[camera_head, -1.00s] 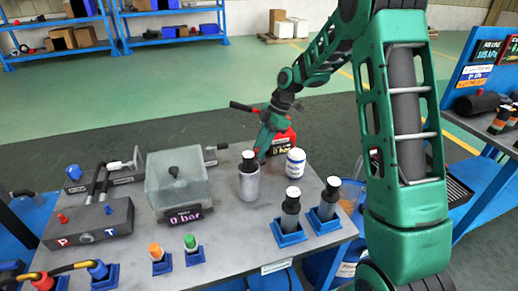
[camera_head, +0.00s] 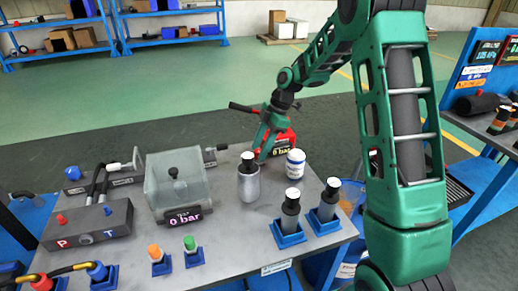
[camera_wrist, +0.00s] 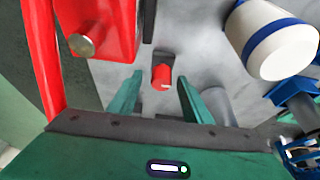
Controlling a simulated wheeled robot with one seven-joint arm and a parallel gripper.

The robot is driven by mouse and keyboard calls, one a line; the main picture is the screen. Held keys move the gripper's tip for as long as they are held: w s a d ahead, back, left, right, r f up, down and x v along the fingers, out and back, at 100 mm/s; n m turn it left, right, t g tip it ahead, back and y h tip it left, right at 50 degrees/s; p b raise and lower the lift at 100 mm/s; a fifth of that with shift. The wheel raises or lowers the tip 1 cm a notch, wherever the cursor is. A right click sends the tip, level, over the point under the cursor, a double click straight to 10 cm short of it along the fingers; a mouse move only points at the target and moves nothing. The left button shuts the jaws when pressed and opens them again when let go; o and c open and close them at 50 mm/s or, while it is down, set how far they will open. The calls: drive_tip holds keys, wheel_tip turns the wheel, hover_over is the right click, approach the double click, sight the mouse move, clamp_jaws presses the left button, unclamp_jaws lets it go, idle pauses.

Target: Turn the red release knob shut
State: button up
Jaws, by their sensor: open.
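The red release knob (camera_wrist: 161,75) shows in the wrist view, small and upright-looking, with a pale mark on its end. It sits between the tips of my open gripper (camera_wrist: 158,84), with a gap on each side; I cannot tell how far in depth the tips are from it. The red hand pump (camera_wrist: 108,22) fills the upper left of that view. The knob is hidden there.
A grey cylinder with a black and white top (camera_head: 249,184) stands close in front of my gripper. A white bottle with blue bands (camera_head: 295,163) is just right. Two dark cylinders in blue holders and a clear box (camera_head: 178,190) share the table.

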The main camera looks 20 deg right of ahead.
drive_tip(key=v, duration=1)
drive_tip(key=shift+d+r, duration=0.2)
drive_tip(key=shift+w, duration=0.1)
drive_tip(key=s+d+r+m+h, duration=0.1)
drive_tip(key=s+d+r+m, duration=0.1)
drive_tip(key=s+d+m, duration=0.5)
drive_tip(key=s+d+r+m+h, duration=0.1)
drive_tip(key=s+r+m+h, duration=0.1)
drive_tip(key=s+m, duration=0.65)
drive_tip(key=s+d+f+m, duration=0.1)
drive_tip(key=s+m, duration=0.2)
drive_tip(key=s, duration=0.5)
drive_tip(key=s+d+f+m, duration=0.1)
drive_tip(key=s+m, duration=0.2)
drive_tip(key=s, duration=0.6)
drive_tip(key=s+d+f+m+h, duration=0.1)
drive_tip(key=s+d+m, duration=0.1)
drive_tip(key=s, duration=0.6)
drive_tip(key=shift+s+f+m, duration=0.2)
drive_tip(key=shift+f+m, duration=0.15)
drive_tip(key=shift+m, duration=0.2)
